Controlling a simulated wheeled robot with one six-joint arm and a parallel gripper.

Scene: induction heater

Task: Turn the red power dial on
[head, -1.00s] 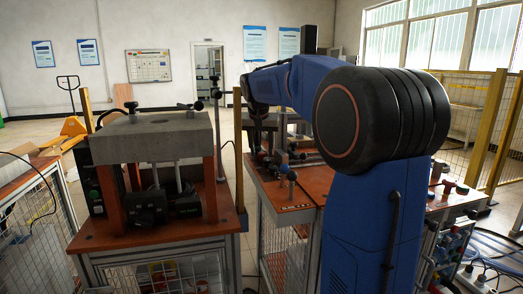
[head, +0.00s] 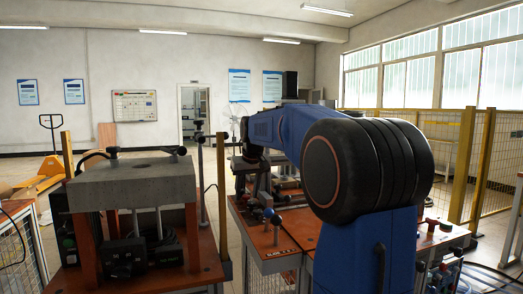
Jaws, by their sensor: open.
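No red power dial can be made out for sure. The dark machine box (head: 66,228) at the left, with a small green button, stands beside a grey-topped press stand (head: 132,183). My blue arm crosses the right half of the picture and hides part of the bench behind it. My gripper (head: 248,182) hangs at the dark far end of the arm, over or in front of the middle bench. It is small and dark against the equipment; it is open, and nothing shows held in it.
The middle bench (head: 278,242) carries several small fittings, among them a blue-topped knob (head: 268,213). Small red knobs (head: 432,222) show at the right. A yellow fence (head: 468,165) bounds the right. A narrow floor gap separates the left and middle benches.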

